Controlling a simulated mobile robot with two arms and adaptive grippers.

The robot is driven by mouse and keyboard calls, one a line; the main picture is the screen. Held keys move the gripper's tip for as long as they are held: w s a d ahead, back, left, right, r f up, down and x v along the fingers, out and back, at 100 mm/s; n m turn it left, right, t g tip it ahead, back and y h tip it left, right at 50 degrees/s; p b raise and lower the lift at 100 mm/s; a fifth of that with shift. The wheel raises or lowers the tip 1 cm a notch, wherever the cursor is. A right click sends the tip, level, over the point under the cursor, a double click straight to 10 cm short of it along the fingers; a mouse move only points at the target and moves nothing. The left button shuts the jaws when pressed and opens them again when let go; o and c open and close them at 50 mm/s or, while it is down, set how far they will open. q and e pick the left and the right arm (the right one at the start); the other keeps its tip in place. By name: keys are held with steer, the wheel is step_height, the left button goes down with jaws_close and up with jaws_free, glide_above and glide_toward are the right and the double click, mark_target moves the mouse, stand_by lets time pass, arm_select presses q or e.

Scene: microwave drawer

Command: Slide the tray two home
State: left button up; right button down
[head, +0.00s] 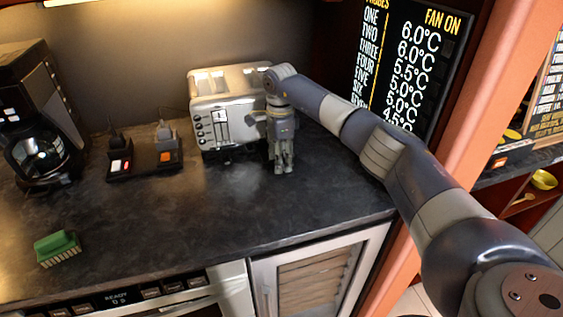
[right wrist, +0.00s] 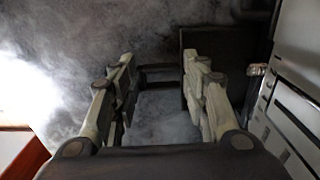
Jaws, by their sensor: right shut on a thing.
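The silver toaster (head: 225,112) stands on the dark counter against the back wall; it also shows at the right of the right wrist view (right wrist: 300,85). My right gripper (head: 284,168) points down at the toaster's right front corner, its fingertips low near the counter. In the right wrist view its fingers (right wrist: 160,68) stand on both sides of a dark handle, shut on it. The handle joins a dark flat tray (right wrist: 215,45) that sticks out beside the toaster. The head view hides the tray behind my gripper, and no number on it can be read. My left gripper is out of view.
A power strip (head: 145,165) with plugs lies left of the toaster, and a coffee maker (head: 40,125) stands at the far left. A green brush (head: 57,247) lies at the front left. The counter's front middle is clear.

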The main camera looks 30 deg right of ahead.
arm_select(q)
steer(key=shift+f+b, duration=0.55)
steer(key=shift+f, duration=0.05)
arm_select(e)
steer(key=shift+w+d, duration=0.2)
steer(key=shift+w, duration=0.7)
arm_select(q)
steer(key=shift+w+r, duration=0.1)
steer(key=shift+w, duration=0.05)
arm_select(e)
steer(key=shift+w, duration=0.1)
steer(key=shift+w, duration=0.15)
steer(key=c, duration=0.8)
jaws_free()
steer(key=shift+d, duration=0.1)
steer(key=shift+c, duration=0.2)
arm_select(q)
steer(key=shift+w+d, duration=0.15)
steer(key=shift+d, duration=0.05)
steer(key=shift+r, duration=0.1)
arm_select(e)
steer(key=shift+r, duration=0.1)
